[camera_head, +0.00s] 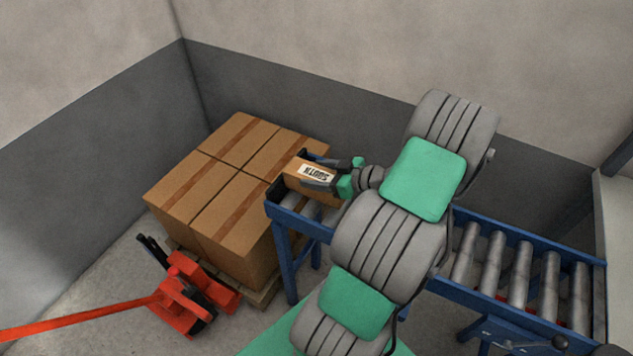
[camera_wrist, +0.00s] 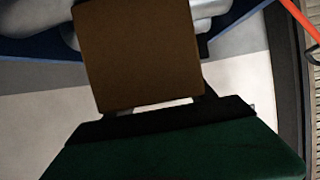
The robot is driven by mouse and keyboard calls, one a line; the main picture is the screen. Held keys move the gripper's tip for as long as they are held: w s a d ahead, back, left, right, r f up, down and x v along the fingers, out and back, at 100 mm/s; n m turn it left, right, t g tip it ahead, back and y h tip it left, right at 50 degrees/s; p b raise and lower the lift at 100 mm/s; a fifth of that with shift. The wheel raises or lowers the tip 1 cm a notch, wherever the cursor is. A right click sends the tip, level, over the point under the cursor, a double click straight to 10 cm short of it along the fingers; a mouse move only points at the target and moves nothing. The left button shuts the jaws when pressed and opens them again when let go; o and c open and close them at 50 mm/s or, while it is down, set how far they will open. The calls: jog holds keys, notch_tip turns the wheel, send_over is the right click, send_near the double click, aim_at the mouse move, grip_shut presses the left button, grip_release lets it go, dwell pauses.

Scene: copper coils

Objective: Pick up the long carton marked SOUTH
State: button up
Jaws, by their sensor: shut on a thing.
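The long carton marked SOUTH (camera_head: 301,183) is a small brown box with a white label, at the left end of the roller conveyor in the head view. My gripper (camera_head: 326,180) is shut on it, with the dark fingers along its sides. In the wrist view the carton (camera_wrist: 138,52) is a plain brown face filling the upper middle, just beyond the dark gripper (camera_wrist: 155,108). I cannot tell whether the carton touches the rollers or is held just above them. My arm hides the middle of the conveyor.
The blue-framed roller conveyor (camera_head: 440,287) runs to the right. Large brown cartons (camera_head: 215,190) stand on a wooden pallet (camera_head: 266,291) close to its left end. A red pallet jack (camera_head: 180,295) is in front of the pallet. Grey walls (camera_head: 290,90) stand behind.

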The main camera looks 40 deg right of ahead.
jog(key=c, duration=0.9)
jog(key=shift+r, duration=0.1)
jog(key=shift+c, duration=0.2)
